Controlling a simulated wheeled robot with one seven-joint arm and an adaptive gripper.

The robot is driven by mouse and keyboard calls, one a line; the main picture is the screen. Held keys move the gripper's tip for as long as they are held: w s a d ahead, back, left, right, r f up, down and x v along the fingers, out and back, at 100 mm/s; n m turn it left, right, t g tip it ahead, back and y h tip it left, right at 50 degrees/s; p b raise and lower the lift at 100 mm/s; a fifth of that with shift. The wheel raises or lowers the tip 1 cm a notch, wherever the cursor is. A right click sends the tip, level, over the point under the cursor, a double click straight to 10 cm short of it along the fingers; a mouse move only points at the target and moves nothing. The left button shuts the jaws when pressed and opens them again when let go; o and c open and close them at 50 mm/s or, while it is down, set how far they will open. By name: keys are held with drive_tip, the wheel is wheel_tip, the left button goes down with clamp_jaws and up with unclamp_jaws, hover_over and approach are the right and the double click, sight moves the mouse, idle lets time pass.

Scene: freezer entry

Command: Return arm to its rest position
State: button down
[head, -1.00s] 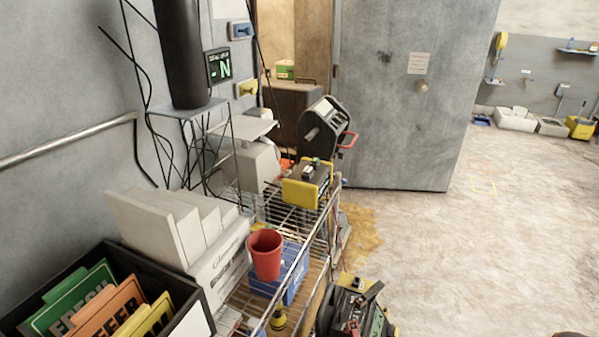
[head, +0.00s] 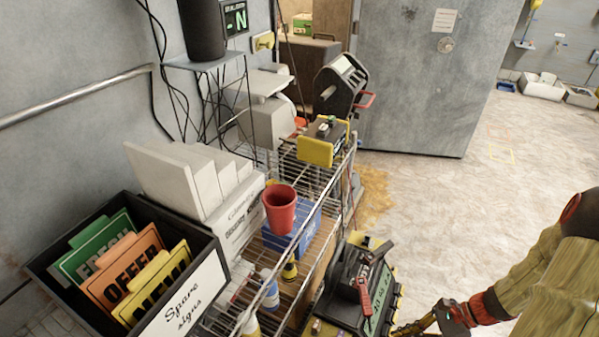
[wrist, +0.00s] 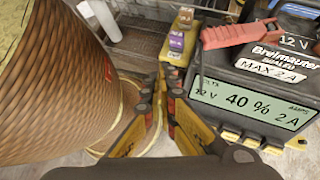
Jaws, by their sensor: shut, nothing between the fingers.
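My arm comes in from the right edge of the head view. My gripper (head: 418,326) is low at the bottom, just right of a black and yellow battery charger (head: 347,291). In the wrist view my gripper (wrist: 163,82) is shut with nothing held, its yellow and black fingers pointing away. The charger's green display (wrist: 252,102) reads 12 V, 40 %, 2 A, close to the right of the fingers. A red clamp (wrist: 238,34) lies on top of the charger.
A wire shelf cart (head: 335,198) stands left of the charger, with a red cup (head: 280,209) and a black box of spare signs (head: 207,262). A large brown ribbed round thing (wrist: 62,80) fills the wrist view's left. Open floor (head: 455,215) lies beyond my arm.

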wheel_tip(320, 180, up, 19)
drive_tip(key=s+a+n+h, duration=0.25)
drive_tip(key=n+h, duration=0.65)
drive_tip(key=n, duration=0.6)
drive_tip(key=a+r+n+t, duration=0.4)
drive_tip(key=a+r, duration=0.6)
drive_tip(key=r, duration=0.4)
drive_tip(key=shift+r+n+t+h, duration=0.3)
drive_tip(key=shift+n+t, duration=0.1)
drive_tip(key=shift+n, duration=0.2)
